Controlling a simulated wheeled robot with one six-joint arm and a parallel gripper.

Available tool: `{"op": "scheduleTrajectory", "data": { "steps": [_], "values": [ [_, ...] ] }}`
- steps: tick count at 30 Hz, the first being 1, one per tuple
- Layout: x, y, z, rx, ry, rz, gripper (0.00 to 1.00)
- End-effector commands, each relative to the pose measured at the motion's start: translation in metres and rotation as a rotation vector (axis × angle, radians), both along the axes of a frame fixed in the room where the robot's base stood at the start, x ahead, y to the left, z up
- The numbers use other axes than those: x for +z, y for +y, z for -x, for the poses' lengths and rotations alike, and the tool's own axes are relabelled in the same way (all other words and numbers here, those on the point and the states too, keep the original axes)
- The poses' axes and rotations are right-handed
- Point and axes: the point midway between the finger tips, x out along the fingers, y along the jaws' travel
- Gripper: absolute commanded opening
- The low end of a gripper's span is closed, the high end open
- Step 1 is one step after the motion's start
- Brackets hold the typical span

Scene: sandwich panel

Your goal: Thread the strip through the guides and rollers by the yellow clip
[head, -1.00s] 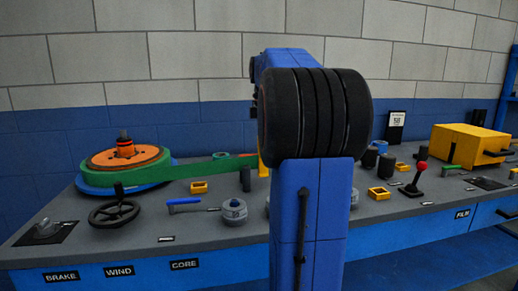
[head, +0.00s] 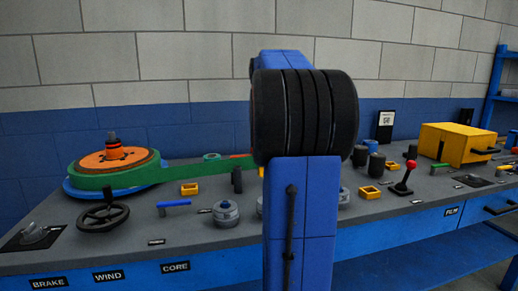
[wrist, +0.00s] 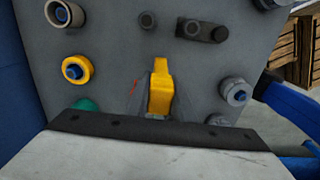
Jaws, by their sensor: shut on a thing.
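My gripper (wrist: 160,107) is shut on the yellow clip (wrist: 161,84) in the middle of the wrist view, over the grey bench top. In the head view my arm hides both the gripper and the clip. The green strip (head: 200,170) runs right from the reel (head: 113,172) with its orange centre, and an orange-red stretch shows before it passes behind my arm. Dark upright rollers (head: 376,164) and small yellow guides (head: 370,192) stand right of my arm. Another yellow guide (head: 190,189) and a dark post (head: 237,180) stand to the left. How the strip meets the clip is hidden.
A black handwheel (head: 103,214), a blue-handled lever (head: 174,204) and a grey round knob (head: 226,212) line the front left. A red-knobbed lever (head: 405,180) and a yellow box (head: 460,144) stand at the right. Wooden crates (wrist: 287,45) show beyond the bench edge.

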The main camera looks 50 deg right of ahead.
Motion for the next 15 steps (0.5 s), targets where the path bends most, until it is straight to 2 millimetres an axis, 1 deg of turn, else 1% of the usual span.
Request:
{"op": "scheduleTrajectory", "data": {
  "steps": [15],
  "values": [
    [0.000, -0.019, 0.014, 0.000, 0.001, -0.003, 0.00]
  ]
}}
